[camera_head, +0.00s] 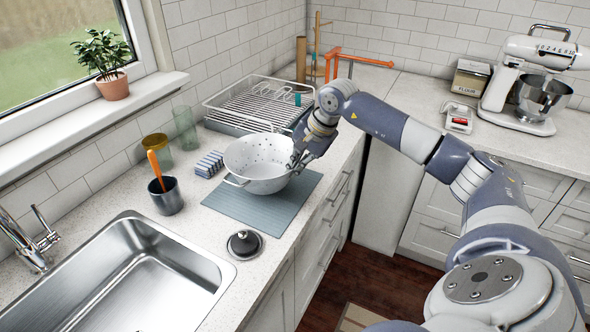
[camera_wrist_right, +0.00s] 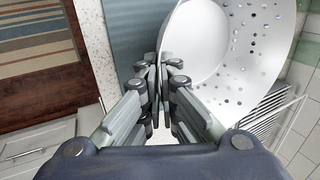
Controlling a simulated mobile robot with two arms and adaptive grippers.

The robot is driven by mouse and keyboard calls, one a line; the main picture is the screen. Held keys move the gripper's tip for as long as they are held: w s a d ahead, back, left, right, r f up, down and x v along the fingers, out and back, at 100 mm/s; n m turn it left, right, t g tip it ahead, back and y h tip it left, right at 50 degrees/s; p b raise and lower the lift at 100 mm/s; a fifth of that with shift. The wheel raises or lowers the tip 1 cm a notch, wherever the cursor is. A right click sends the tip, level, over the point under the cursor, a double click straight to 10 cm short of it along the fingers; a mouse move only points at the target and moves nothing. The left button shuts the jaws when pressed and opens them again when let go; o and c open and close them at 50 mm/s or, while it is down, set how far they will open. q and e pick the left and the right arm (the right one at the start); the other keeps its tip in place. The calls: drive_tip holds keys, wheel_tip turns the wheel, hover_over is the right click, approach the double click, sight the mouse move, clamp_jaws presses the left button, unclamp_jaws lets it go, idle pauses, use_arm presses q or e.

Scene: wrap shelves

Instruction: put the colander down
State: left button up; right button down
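The white colander (camera_head: 262,168) with small holes is over the blue-grey mat (camera_head: 245,212) on the counter. It looks roughly upright; I cannot tell whether its base touches the mat. My right gripper (camera_head: 300,162) is at the colander's right side. In the right wrist view, the fingertips (camera_wrist_right: 163,65) are close together on the near edge of the colander (camera_wrist_right: 225,50), which they seem to pinch; the fingers hide the exact contact. My left gripper is not in view.
A steel sink (camera_head: 125,280) is at the front left. A dish rack (camera_head: 258,105) is behind.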

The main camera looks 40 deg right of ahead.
drive_tip(key=shift+w, duration=0.3)
wheel_tip(320, 180, down, 2)
drive_tip(key=shift+s+f+p, duration=0.1)
drive_tip(key=shift+f+p, duration=0.05)
drive_tip(key=shift+p, duration=0.65)
drive_tip(key=shift+f, duration=0.65)
drive_tip(key=shift+f, duration=0.15)
drive_tip(key=c, duration=1.8)
unclamp_jaws()
